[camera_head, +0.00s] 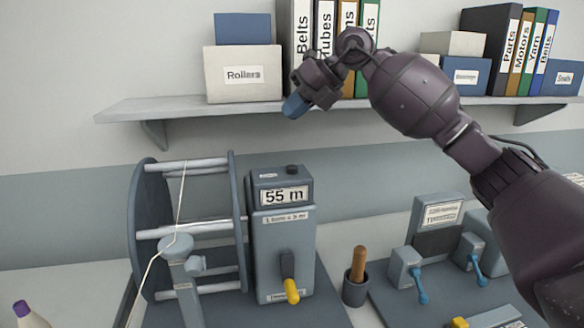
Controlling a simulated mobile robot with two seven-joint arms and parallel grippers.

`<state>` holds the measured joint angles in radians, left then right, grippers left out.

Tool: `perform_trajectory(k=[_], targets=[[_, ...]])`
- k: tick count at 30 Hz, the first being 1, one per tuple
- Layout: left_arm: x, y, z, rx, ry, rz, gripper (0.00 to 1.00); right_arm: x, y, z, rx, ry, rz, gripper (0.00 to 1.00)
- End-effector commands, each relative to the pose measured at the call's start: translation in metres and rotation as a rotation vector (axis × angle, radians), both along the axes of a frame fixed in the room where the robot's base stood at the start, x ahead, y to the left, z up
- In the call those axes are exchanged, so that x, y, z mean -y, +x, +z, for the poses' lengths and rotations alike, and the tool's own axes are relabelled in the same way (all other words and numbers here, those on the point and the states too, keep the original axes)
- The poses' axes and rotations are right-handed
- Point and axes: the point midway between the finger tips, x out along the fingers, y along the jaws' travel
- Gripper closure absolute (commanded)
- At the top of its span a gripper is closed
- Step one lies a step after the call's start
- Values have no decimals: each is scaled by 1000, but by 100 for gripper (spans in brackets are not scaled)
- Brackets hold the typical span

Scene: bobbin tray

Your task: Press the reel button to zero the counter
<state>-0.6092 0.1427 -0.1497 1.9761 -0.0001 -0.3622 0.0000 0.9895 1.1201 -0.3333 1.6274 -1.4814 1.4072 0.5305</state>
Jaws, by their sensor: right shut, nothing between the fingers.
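The reel (137,225) stands at the left with thread running over its bars. Beside it is the blue-grey counter box (266,238), whose display (284,196) reads "55 m". A small dark button (292,169) sits on top of the box. A crank with a yellow handle (291,290) is on its front. My right gripper (294,106) is shut and empty, with blue fingertips pointing down-left. In the picture it is above the button, apart from it, in front of the shelf. My left gripper is not in view.
A wall shelf (180,108) holds a "Rollers" box (243,75), binders and more boxes behind my right arm. A cup (356,290) with a wooden-handled tool stands right of the counter. A device with blue levers (421,288) is at the right. A purple-capped bottle (28,314) is at lower left.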

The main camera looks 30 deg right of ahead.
Motion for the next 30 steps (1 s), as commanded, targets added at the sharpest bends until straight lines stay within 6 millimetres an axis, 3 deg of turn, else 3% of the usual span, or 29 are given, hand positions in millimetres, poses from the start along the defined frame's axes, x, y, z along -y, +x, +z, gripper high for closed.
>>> perform_trajectory(k=[21, 30], targets=[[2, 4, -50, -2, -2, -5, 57, 0, 0, -78, -3, -1, 0, 100], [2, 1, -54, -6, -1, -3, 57, 0, 0, -84, 0, 0, 0, 100]])
